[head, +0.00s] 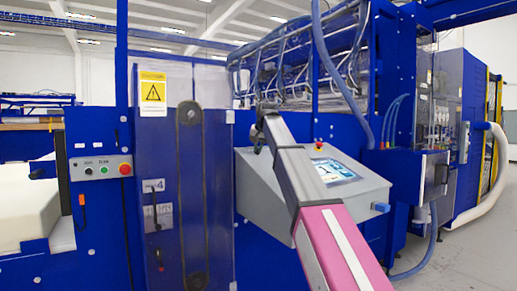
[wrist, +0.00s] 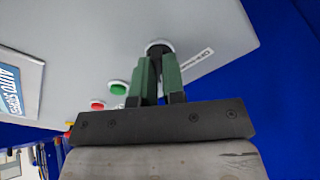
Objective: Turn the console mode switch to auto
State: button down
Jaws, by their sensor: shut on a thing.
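The grey console (head: 262,188) stands at the middle of the head view with its lit screen (head: 333,171) facing up. In the wrist view its pale panel (wrist: 215,25) fills the top. The black round mode switch (wrist: 157,45) is near the panel's edge, beside a small printed label (wrist: 198,58) that is hard to read. My gripper (wrist: 157,62) has its two green fingers shut on the switch. The fingers hide much of the knob, and I cannot tell which way it points. In the head view my arm lies across the console and the fingers cannot be made out.
A green button (wrist: 118,87) and a red button (wrist: 98,105) sit left of my fingers in the wrist view. The screen (wrist: 20,75) is further left. A blue machine guard door (head: 160,215) stands left of the console. Open floor (head: 470,255) shows at right.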

jog(key=shift+f+m, duration=0.15)
jog(key=shift+m, duration=0.75)
jog(key=c, duration=1.2)
grip_release()
jog(key=shift+s+d+r, duration=0.1)
jog(key=shift+s+r, duration=0.1)
jog(key=shift+r, duration=0.4)
jog(key=v, duration=0.9)
jog(key=shift+s+r, duration=0.15)
jog(key=shift+r, duration=0.1)
